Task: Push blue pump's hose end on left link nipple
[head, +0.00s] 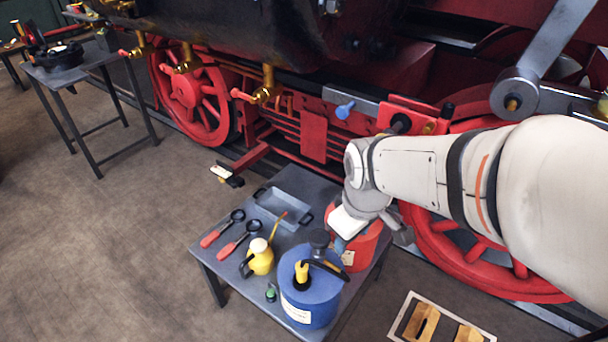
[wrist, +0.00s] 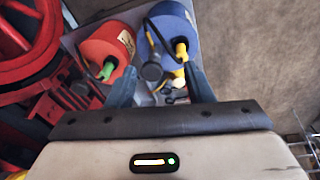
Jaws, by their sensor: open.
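The blue pump (head: 310,303) stands upright on the small grey table (head: 208,272), at its front right corner. A black hose (head: 325,266) curves over its top, with a yellow piece (head: 302,271) standing there that looks like the hose end. In the wrist view the blue pump (wrist: 177,22) and the yellow piece (wrist: 181,52) lie beyond my fingers. My gripper (wrist: 160,90) is open and empty, pointing down over the table by the red pump (head: 362,252). On the locomotive a blue fitting (head: 345,110) sits on a grey bar; I cannot tell which part is the left link nipple.
The red locomotive wheels and rods stand close behind.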

